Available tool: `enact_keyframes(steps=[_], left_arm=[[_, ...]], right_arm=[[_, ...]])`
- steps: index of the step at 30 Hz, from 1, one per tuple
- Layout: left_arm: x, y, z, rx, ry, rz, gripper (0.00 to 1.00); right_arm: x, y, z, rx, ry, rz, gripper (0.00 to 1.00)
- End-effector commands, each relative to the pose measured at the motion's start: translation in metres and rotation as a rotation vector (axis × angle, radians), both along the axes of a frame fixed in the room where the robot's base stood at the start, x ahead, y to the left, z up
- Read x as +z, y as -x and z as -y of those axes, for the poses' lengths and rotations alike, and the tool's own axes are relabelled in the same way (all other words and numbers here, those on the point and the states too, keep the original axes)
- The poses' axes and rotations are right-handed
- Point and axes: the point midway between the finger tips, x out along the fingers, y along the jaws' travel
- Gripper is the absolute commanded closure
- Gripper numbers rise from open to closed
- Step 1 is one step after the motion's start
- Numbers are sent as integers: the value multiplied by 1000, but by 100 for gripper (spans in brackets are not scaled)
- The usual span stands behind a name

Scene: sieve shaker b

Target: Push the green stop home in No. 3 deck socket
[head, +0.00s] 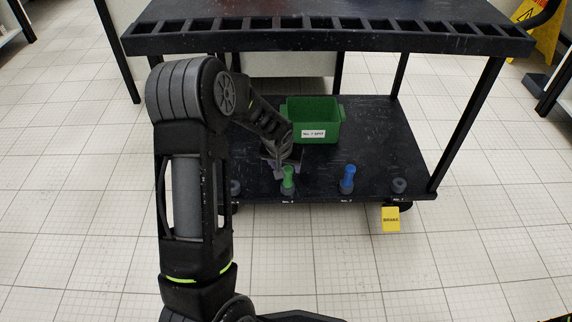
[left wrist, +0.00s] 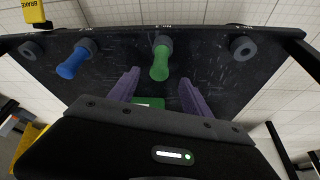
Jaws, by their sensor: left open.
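The green stop (head: 288,178) stands in the deck socket labelled No. 3 at the front edge of the lower deck. In the left wrist view the green stop (left wrist: 160,64) has the dark ring of its socket (left wrist: 164,41) around its far end; how deep it sits I cannot tell. My left gripper (head: 280,168) is just behind the green stop. Its purple fingers (left wrist: 160,77) are apart, with the green stop showing between and beyond their tips; nothing is gripped. My right gripper is not in view.
A blue stop (head: 347,177) stands in No. 2 socket. Empty sockets are at No. 1 (head: 399,186) and the left end (head: 235,187). A green bin (head: 313,118) sits behind. The slotted upper shelf (head: 330,40) overhangs the deck. A yellow brake tag (head: 391,219) hangs at front right.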

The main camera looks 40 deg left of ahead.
Motion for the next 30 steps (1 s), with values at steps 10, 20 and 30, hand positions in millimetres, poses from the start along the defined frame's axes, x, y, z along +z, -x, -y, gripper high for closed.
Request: enact_keyframes(steps=[10,20,30], left_arm=[[-1,0,0,0,0,0,43],[-1,0,0,0,0,0,43],[1,-12,9,-62,4,58,43]], right_arm=[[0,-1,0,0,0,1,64],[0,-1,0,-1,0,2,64],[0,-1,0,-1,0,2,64]])
